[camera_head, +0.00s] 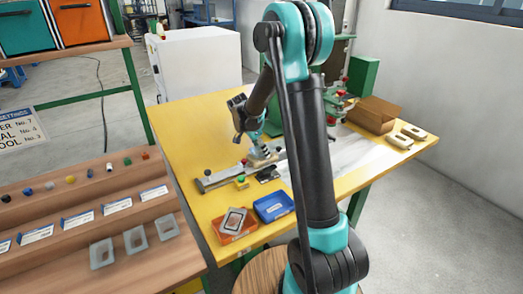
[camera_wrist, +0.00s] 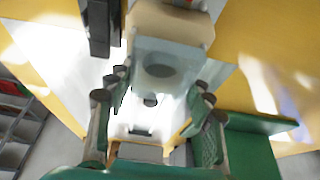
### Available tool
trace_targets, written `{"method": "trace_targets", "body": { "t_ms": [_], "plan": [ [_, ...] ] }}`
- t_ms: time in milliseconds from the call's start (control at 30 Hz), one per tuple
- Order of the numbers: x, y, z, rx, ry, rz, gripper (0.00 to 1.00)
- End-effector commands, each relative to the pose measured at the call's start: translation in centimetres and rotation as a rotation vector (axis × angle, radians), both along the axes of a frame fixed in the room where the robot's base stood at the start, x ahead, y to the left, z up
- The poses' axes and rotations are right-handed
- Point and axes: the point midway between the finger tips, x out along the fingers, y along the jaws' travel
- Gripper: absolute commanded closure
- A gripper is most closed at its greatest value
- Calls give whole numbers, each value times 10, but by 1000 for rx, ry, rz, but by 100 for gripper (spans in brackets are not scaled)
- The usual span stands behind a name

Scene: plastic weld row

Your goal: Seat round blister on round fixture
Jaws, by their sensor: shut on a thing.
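My gripper (camera_head: 262,153) is low over the yellow table in the head view. In the wrist view its fingers (camera_wrist: 157,90) are shut on a pale, translucent blister (camera_wrist: 182,52) with a rounded recess. A beige block (camera_wrist: 172,24), which may be the round fixture, shows just beyond the blister. I cannot tell whether they touch or are apart. In the head view the held blister is too small and covered to make out. Two beige fixtures (camera_head: 401,141) (camera_head: 413,131) lie at the right end of the table; their exact shape is unclear.
A grey rail (camera_head: 218,179) lies beside the gripper. An orange tray (camera_head: 228,238) and a blue tray (camera_head: 274,207) stand at the front. A brown box (camera_head: 374,115) is at the right. Several translucent blisters (camera_head: 103,262) lie on the wooden shelf at left.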

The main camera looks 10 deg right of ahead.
Motion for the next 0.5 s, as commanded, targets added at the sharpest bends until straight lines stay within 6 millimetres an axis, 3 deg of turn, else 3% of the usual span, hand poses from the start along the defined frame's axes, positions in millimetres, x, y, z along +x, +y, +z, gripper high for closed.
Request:
{"method": "trace_targets", "body": {
  "t_ms": [167, 200, 333, 500],
  "plan": [
    [0, 0, 0, 0, 0, 0, 60],
    [0, 0, 0, 0, 0, 0, 43],
    [0, 0, 0, 0, 0, 0, 27],
    [0, 0, 0, 0, 0, 0, 24]
  ]
}}
